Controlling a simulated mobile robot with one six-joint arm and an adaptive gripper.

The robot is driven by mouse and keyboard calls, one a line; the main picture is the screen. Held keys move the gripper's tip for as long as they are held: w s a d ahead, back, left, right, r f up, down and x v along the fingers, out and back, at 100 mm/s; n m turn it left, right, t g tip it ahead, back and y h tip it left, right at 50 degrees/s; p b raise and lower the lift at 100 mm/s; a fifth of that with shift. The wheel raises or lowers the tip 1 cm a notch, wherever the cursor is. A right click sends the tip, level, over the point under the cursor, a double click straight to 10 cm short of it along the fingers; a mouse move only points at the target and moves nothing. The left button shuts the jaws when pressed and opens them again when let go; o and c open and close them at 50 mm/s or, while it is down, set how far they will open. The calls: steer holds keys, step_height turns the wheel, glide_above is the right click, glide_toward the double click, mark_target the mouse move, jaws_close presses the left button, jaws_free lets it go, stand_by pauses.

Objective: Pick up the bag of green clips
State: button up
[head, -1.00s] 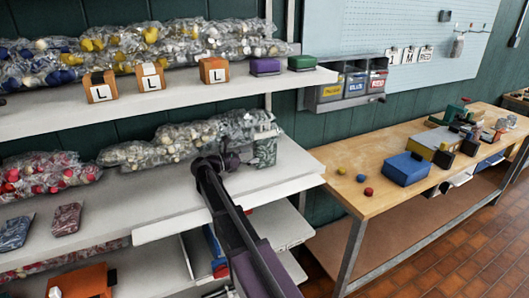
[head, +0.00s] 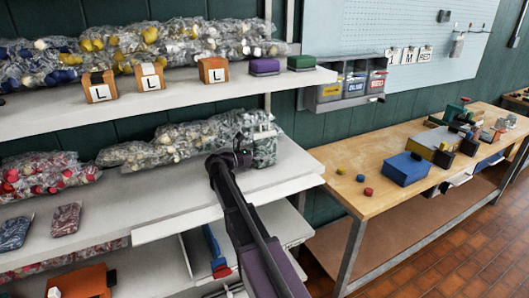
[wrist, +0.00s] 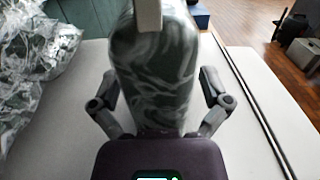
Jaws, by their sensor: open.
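The bag of green clips (head: 265,150) stands upright near the right end of the middle shelf, a clear bag with dark green contents and a pale tag at its top. In the wrist view the bag (wrist: 153,75) fills the middle, blurred and very close. My gripper (wrist: 160,98) is open, with one finger on each side of the bag's lower part. Gaps show between the fingers and the bag. In the head view my gripper (head: 244,148) is at the bag's left, and my arm hides part of the shelf.
Clear bags of pale parts (head: 165,143) lie left of the bag, close to my gripper. The middle shelf (head: 190,205) is bare in front. The upper shelf (head: 200,98) with orange boxes overhangs behind. A wooden workbench (head: 350,196) stands to the right.

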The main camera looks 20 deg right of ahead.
steer(key=shift+c, duration=0.2)
steer(key=c, duration=1.2)
steer(key=shift+c, duration=0.2)
steer(key=shift+r, duration=0.15)
step_height(320, 180, up, 3)
steer(key=p, duration=0.3)
steer(key=shift+f, duration=0.2)
steer(key=s+d+r+p, duration=0.2)
steer(key=s+d, duration=0.7)
steer(key=s, duration=0.2)
steer(key=shift+s, duration=0.25)
steer(key=shift+s+d, duration=0.45)
steer(key=shift+s, duration=0.1)
